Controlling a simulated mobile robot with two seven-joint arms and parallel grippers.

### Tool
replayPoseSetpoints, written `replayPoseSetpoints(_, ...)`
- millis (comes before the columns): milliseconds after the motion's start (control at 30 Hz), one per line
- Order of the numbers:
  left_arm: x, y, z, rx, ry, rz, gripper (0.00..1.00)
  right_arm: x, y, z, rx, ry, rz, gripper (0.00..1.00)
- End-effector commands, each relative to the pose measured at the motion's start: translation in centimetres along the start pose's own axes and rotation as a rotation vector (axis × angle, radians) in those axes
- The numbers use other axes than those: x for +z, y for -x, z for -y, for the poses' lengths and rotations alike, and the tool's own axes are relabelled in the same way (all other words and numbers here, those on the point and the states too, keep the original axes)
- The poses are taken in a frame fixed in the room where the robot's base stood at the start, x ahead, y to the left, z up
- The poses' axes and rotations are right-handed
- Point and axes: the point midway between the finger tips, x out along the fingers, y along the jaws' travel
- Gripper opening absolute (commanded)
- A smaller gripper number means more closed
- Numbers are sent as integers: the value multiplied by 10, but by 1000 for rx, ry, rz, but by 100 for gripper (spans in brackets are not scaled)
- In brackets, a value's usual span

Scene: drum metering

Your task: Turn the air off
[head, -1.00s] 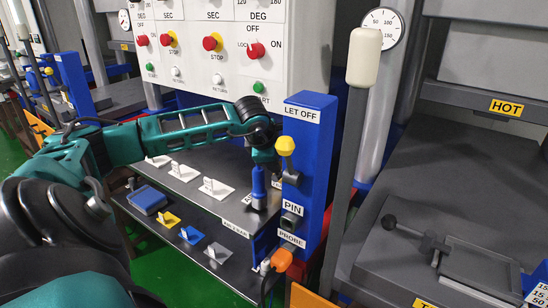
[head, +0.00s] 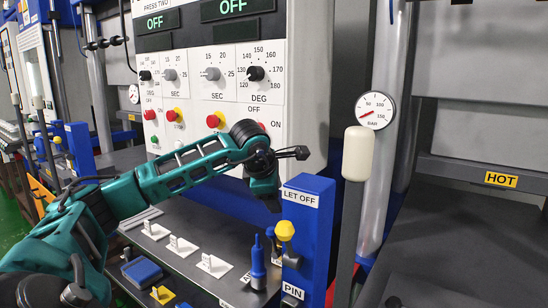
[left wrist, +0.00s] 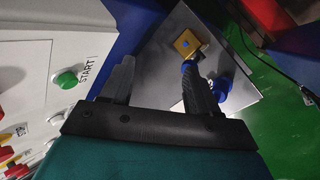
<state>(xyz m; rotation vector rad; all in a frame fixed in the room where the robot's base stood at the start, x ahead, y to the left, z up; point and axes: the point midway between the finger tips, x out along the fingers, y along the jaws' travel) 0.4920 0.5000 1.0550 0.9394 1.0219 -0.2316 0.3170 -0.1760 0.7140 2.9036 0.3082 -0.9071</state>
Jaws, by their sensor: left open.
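My left gripper (head: 270,204) points down beside the blue LET OFF post, above the shelf. In the left wrist view its two dark fingers (left wrist: 158,80) are apart, with no object clearly held. Below it in the head view, a blue upright handle (head: 258,262) stands on the shelf by the post; a label beside it begins with A, the rest unreadable. Blue parts (left wrist: 220,88) show near the right finger in the left wrist view. I cannot tell which control is the air. A red knob (head: 262,127) marked OFF and ON is partly behind my arm. My right gripper is out of view.
The blue LET OFF post (head: 306,230) carries a yellow knob (head: 284,231). A pale-capped lever (head: 361,154) stands to its right, near a BAR gauge (head: 375,110). White switch plates (head: 213,266) line the shelf. The control panel (head: 300,70) is behind my arm.

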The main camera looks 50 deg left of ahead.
Motion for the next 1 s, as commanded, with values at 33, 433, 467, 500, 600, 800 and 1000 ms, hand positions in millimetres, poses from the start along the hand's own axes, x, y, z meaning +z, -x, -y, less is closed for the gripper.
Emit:
replayPoseSetpoints(33, 4, 14, -10, 4, 3, 6, 61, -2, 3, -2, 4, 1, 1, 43)
replayPoseSetpoints(433, 15, 66, -46, -1, -1, 0, 61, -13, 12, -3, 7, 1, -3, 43)
replayPoseSetpoints(467, 16, 68, -47, -1, -1, -1, 61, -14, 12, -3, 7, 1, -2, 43)
replayPoseSetpoints(500, 16, 69, -48, -1, -1, -1, 61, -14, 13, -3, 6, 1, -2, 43)
replayPoseSetpoints(600, 16, 70, -48, -2, -1, -2, 61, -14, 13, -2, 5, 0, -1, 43)
replayPoseSetpoints(800, 16, 70, -48, -2, -1, -2, 61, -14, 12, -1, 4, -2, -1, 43)
replayPoseSetpoints(1000, 15, 63, -41, -28, 0, 12, 42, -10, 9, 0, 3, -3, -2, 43)
